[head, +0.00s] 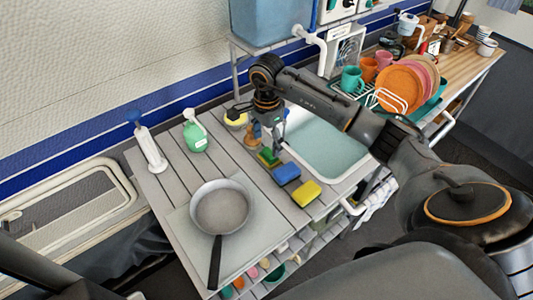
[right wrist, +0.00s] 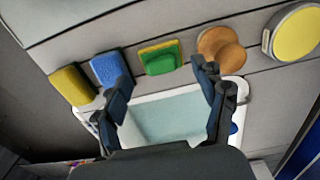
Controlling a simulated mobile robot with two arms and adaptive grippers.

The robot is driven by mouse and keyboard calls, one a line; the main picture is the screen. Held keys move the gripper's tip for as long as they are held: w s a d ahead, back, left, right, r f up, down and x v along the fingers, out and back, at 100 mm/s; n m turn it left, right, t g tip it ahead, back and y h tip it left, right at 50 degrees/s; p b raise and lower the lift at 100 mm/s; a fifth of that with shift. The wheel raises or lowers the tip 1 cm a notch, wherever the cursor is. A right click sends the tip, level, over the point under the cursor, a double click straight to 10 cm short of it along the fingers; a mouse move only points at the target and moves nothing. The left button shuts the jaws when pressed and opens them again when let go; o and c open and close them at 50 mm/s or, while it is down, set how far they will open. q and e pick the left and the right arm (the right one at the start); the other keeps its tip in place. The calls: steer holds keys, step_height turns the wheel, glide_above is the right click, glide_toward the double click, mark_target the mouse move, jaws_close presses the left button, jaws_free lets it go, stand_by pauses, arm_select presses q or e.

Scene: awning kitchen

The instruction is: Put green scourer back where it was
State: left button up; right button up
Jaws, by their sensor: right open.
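The green scourer, with a yellow side, (head: 268,157) lies on the grey slatted counter, in a row between the blue sponge (head: 286,173) and a brown wooden item (head: 251,137). In the right wrist view the scourer (right wrist: 160,60) lies just beyond my fingertips. My right gripper (head: 272,132) points down over the counter near the sink edge; in its wrist view the fingers (right wrist: 160,76) are spread and empty. The gap to the scourer's height is hard to judge. My left gripper is not in view.
A yellow sponge (head: 307,193) lies in front of the blue one. The sink (head: 330,145) is to the right. A frying pan (head: 219,207), a green bottle (head: 195,137) and a white dispenser (head: 149,150) stand left. A dish rack with plates (head: 400,88) is at the back right.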

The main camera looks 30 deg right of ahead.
mark_target(267, 152)
step_height(267, 152, up, 6)
steer(key=b, duration=0.1)
stand_by(1.5)
